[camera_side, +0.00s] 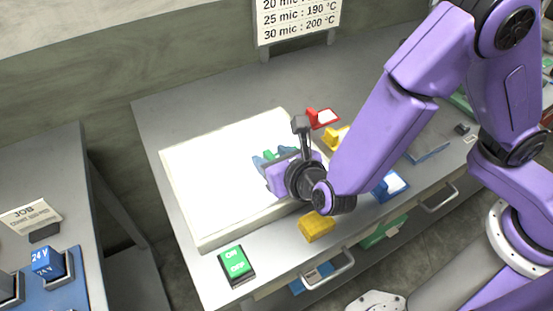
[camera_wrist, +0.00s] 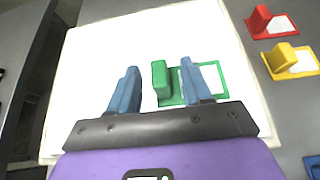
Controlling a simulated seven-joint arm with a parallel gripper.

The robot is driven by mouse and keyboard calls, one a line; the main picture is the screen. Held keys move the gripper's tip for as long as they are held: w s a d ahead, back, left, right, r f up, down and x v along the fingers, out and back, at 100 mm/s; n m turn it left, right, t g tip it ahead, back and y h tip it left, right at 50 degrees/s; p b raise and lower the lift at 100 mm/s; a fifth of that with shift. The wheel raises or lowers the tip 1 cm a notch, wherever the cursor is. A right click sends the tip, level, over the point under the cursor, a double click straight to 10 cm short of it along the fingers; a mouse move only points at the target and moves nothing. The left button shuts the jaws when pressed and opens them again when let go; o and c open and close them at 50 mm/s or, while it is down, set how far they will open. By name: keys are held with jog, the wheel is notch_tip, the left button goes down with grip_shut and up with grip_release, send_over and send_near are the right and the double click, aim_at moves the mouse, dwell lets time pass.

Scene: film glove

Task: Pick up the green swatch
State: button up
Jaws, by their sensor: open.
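The green swatch (camera_wrist: 214,87) lies flat on the white panel, with a raised green block (camera_wrist: 160,79) at its left end and a pale patch on its right. In the wrist view the block is between the two blue fingers of my gripper (camera_wrist: 158,83), closer to the right finger, which covers part of the swatch. My gripper is open, and neither finger clearly touches the block. In the side view my gripper (camera_side: 272,160) is low over the right part of the panel, and only a bit of the green block (camera_side: 269,155) shows.
The white panel (camera_side: 205,185) fills much of the bench. Red (camera_side: 323,118) and yellow (camera_side: 333,138) swatches lie beyond its right edge, and a blue swatch (camera_side: 392,186) sits nearer the front. A yellow block (camera_side: 317,226) and a green ON/OFF switch (camera_side: 236,264) are at the front.

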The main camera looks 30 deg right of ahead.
jog(key=shift+x, duration=1.65)
grip_shut()
jog(key=shift+r, duration=0.2)
